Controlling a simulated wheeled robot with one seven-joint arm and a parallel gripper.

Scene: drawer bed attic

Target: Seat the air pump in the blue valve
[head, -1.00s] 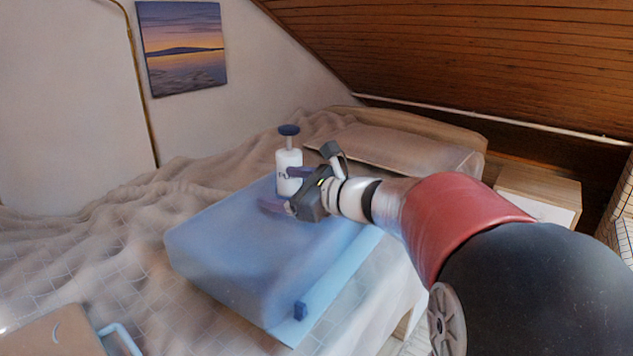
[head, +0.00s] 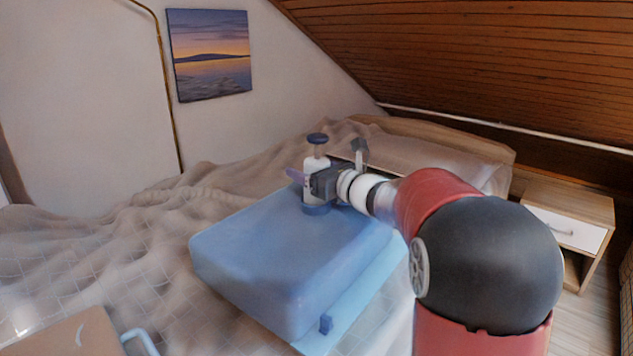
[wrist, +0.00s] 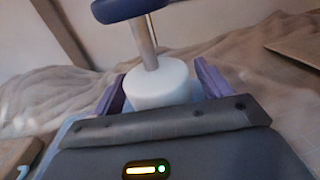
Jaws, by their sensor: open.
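The air pump (head: 315,165) stands upright on the far part of a blue inflatable mattress (head: 265,260). It has a white body, a dark blue knob on a metal rod and a blue foot. In the wrist view the pump (wrist: 158,82) is between my two purple fingers. My gripper (head: 303,178) is open around the pump's body, with one finger on each side; whether they touch it I cannot tell. In the head view my gripper hides part of the body. The small blue valve (head: 326,324) sticks up at the mattress's near right edge, on a lighter blue strip.
The mattress lies on a bed with a rumpled beige cover (head: 110,240). A pillow (head: 440,160) is at the bed's head. A nightstand (head: 570,215) stands at right, and a brown box (head: 75,335) is at the front left. The mattress top is clear toward the front.

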